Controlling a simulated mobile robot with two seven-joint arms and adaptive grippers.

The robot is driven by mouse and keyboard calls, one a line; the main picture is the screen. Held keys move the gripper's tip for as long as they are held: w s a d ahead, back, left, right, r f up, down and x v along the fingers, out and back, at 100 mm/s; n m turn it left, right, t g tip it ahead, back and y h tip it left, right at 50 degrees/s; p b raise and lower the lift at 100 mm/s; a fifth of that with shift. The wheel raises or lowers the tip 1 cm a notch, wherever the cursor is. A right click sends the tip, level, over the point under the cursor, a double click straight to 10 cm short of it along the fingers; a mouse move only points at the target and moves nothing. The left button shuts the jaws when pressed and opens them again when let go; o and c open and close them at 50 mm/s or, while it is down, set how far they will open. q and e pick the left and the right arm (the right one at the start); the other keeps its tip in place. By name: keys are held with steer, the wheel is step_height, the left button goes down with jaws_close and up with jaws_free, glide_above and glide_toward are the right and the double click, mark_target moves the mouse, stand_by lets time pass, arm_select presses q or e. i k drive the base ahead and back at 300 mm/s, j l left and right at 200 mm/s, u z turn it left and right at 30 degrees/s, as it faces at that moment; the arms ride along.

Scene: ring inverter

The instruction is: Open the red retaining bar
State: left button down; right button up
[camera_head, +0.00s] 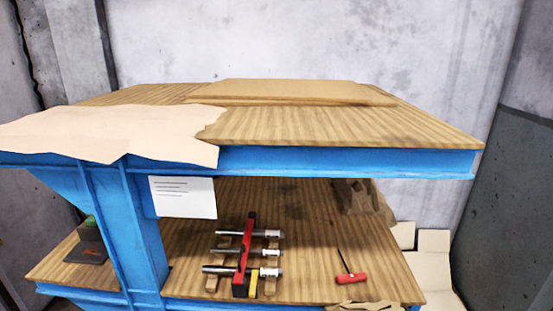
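The red retaining bar (244,253) lies across several silver metal rods (233,252) on the lower wooden shelf. It runs front to back over them, with black parts at its front end. The rods rest crosswise on wooden supports (223,247). A small yellow piece (254,277) is beside the bar's front end. Whether the bar is latched cannot be told at this size. Neither of my grippers is in view.
A red-handled screwdriver (351,278) lies right of the rods. The blue-framed upper table top (350,128) overhangs the lower shelf (310,230). A blue post (142,240) stands left, with a white paper (184,197) beside it. Crumpled cardboard (357,197) is at back right.

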mark_target(237, 278)
steer(key=l+u, duration=0.15)
steer(key=l, duration=0.2)
steer(key=k+l+u, duration=0.1)
steer(key=l, duration=0.25)
steer(key=k+l+u, duration=0.15)
steer(key=l, duration=0.15)
steer(key=k+l+u, duration=0.15)
steer(key=l, duration=0.2)
